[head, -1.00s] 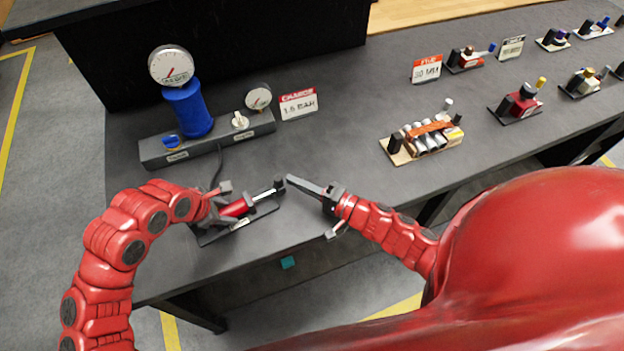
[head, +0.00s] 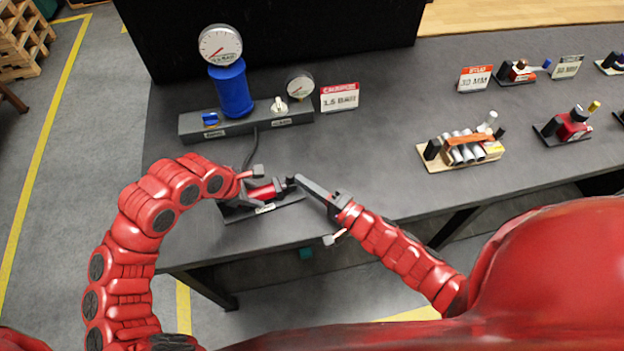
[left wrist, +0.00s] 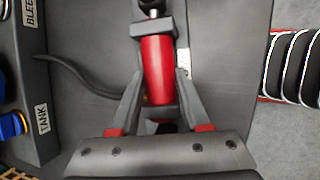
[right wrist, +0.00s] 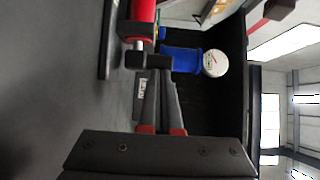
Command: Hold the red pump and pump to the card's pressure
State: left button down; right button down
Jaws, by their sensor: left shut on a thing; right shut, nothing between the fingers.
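The red pump (head: 265,190) lies on a dark base plate near the table's front edge. My left gripper (head: 250,186) is shut around its red barrel, also seen in the left wrist view (left wrist: 157,70). The pump's black handle (head: 290,183) sits close to the barrel with a short bit of silver rod showing (right wrist: 139,44). My right gripper (head: 300,181) is shut and empty, its fingertips against or very near the handle. The white and red card (head: 340,97) reads 1.5 BAR. A large gauge (head: 220,45) tops the blue tank (head: 232,90); its needle value is too small to read.
A grey manifold (head: 245,121) carries a blue knob (head: 210,119), a white knob (head: 279,104) and a smaller gauge (head: 300,84). A black hose (head: 249,150) runs toward the pump. Bare table lies between.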

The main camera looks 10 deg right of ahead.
jog(key=shift+a+r, duration=0.1)
jog(key=d, duration=0.2)
jog(key=s+d, duration=0.1)
jog(key=d, duration=0.2)
jog(key=v, duration=0.7)
jog(key=shift+s+d, duration=0.1)
jog(key=shift+s, duration=0.05)
jog(key=shift+v, duration=0.9)
dwell(0.3)
